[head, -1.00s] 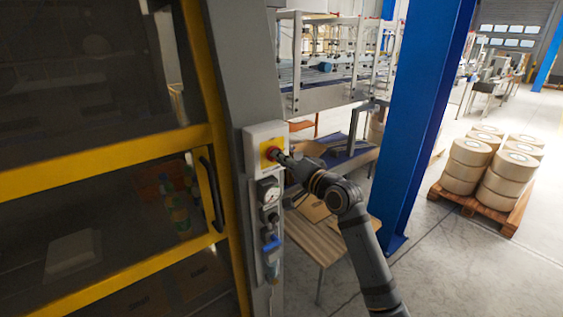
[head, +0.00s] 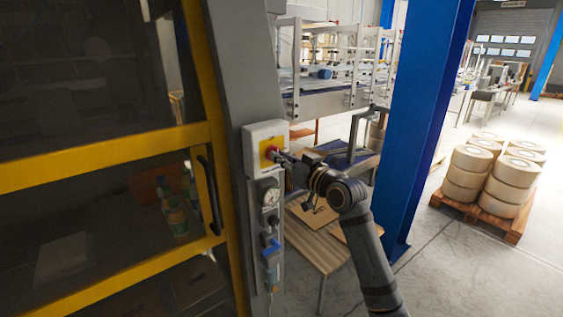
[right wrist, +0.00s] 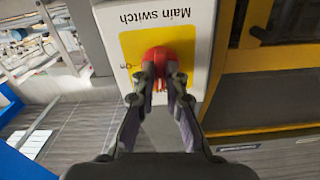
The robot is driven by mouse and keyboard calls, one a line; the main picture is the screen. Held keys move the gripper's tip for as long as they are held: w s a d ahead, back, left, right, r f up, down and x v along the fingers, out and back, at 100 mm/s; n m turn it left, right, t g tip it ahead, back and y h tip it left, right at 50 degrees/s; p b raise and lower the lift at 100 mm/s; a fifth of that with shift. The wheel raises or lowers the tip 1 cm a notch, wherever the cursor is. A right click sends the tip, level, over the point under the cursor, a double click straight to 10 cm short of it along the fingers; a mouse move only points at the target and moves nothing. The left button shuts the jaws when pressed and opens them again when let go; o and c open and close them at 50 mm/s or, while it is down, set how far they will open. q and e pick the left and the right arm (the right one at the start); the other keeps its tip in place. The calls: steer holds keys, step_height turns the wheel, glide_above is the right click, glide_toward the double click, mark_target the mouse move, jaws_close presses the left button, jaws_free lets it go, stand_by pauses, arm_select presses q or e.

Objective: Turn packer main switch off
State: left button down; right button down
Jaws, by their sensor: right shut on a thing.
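The main switch is a red knob (head: 271,152) on a yellow plate (head: 265,145) in a light box on the grey post of the packer. In the right wrist view the red knob (right wrist: 160,58) sits below the "Main switch" label (right wrist: 168,16). My right gripper (head: 280,156) reaches the knob from the right. In the right wrist view its two fingertips (right wrist: 160,70) are closed on the knob, one on each side. The fingers hide part of the knob, and I cannot tell its exact turn position. My left gripper is in neither view.
Below the switch on the post are a gauge (head: 268,192) and a blue-handled valve (head: 271,247). A yellow-framed door (head: 105,157) is at left. A wooden table (head: 318,240) and a blue column (head: 425,120) stand near my right arm. A loaded pallet (head: 480,212) is further right.

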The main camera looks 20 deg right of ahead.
steer(key=shift+f+n, duration=0.15)
steer(key=shift+n, duration=0.45)
steer(key=c, duration=1.4)
jaws_free()
steer(key=v, duration=0.7)
steer(key=shift+s, duration=0.25)
steer(key=shift+d, duration=0.1)
